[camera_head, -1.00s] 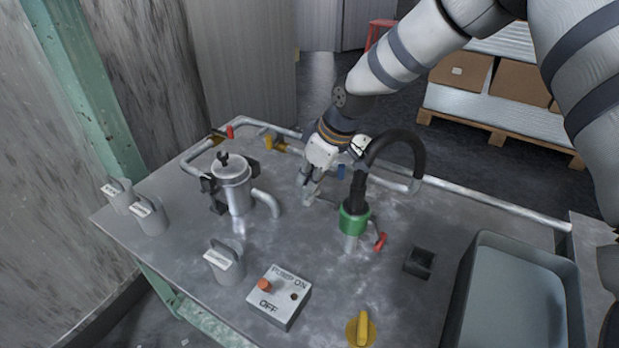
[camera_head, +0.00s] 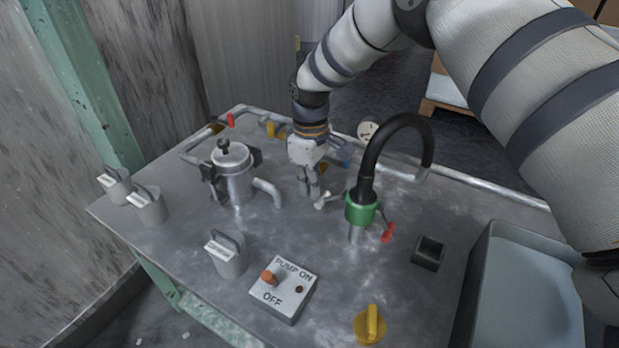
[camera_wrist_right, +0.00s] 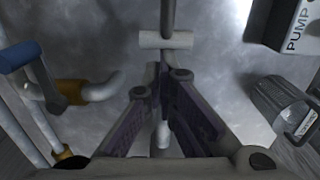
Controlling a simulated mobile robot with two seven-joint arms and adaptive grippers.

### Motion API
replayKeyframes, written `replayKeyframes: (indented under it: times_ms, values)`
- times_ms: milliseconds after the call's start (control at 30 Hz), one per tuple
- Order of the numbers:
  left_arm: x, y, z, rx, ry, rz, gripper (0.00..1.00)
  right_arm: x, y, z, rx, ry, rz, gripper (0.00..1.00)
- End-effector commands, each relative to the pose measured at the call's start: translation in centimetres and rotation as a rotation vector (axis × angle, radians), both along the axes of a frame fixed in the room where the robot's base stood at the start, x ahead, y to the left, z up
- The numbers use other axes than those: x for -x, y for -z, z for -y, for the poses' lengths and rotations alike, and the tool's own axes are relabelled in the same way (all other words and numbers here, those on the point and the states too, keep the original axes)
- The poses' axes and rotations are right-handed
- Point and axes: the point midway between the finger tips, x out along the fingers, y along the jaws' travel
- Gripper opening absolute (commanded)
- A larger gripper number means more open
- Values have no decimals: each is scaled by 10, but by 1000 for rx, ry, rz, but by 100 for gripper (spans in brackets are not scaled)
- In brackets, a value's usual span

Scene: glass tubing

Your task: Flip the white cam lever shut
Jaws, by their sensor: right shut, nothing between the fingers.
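My right gripper (camera_head: 313,192) points down over the bench, fingers together and empty. In the wrist view its fingertips (camera_wrist_right: 163,72) meet near a grey rod. A short white cylindrical piece (camera_wrist_right: 165,40), which looks like the white cam lever, lies crosswise on that rod just beyond the fingertips. In the head view the white piece (camera_head: 327,200) is small, just right of the fingers. I cannot tell whether the fingers touch it or how far it is turned. Another pale rod end (camera_wrist_right: 163,135) shows between the finger bases. My left gripper is not in view.
A green coupling (camera_head: 360,208) with a black hose and red lever (camera_head: 388,232) stands right of the gripper. A lidded metal canister (camera_head: 233,172) is to the left. The pump switch box (camera_head: 283,290) and grey tub (camera_head: 478,262) are nearer. A blue-handled valve (camera_wrist_right: 20,56) is close by.

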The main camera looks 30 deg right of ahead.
Motion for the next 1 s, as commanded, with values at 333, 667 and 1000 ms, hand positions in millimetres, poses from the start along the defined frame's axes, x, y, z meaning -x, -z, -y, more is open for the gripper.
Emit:
replayKeyframes:
  times_ms: [333, 667, 1000]
  values:
    - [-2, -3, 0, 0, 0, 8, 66, 4, 15, 2, -1, -1, 4, 0]
    - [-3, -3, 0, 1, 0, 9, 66, 6, 20, 4, -2, -1, 3, 0]
    - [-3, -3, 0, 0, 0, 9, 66, 6, 21, 4, -2, -1, 3, 0]
